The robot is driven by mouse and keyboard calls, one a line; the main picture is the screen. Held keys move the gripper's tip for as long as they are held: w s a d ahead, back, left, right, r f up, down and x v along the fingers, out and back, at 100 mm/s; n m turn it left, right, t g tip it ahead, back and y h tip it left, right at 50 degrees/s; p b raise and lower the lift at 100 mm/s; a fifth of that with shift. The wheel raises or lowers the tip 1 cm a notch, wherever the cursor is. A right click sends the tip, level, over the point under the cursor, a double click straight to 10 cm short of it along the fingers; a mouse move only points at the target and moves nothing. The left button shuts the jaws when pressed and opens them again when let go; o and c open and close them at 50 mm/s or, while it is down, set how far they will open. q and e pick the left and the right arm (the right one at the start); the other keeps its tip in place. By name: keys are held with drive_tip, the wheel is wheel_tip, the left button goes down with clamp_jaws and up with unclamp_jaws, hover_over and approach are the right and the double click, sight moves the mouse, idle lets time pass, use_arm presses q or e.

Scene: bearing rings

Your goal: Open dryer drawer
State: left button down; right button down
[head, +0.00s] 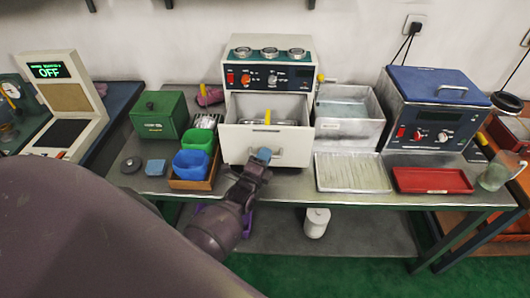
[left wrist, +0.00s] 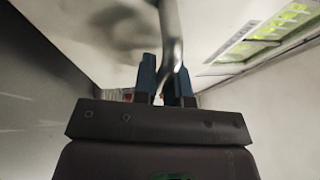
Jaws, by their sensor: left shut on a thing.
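The dryer (head: 268,75) is a cream box with knobs and a dark control strip, at the back middle of the bench in the head view. Its drawer (head: 238,142) stands pulled out, and its inside shows, with a yellow-handled item (head: 267,117) in it. My left gripper (head: 262,155) is at the middle of the drawer front. In the left wrist view my left gripper (left wrist: 165,82) has its blue fingers shut on the metal drawer handle (left wrist: 170,38). The fingers hide part of the handle. My right gripper is not in view.
Left of the drawer are a green box (head: 158,114) and blue and green bins (head: 191,163). Right of it are a metal basin (head: 349,107), a ribbed tray (head: 351,172), a red tray (head: 431,180) and a blue-lidded machine (head: 434,111). A white canister (head: 316,223) stands below.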

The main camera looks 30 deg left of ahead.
use_arm(q)
drive_tip(key=shift+s+d, duration=0.45)
drive_tip(key=shift+s, duration=0.25)
drive_tip(key=c, duration=1.4)
unclamp_jaws()
drive_tip(key=shift+c, duration=0.2)
drive_tip(key=shift+s, duration=0.1)
drive_tip(key=v, duration=1)
drive_tip(key=shift+s, duration=0.35)
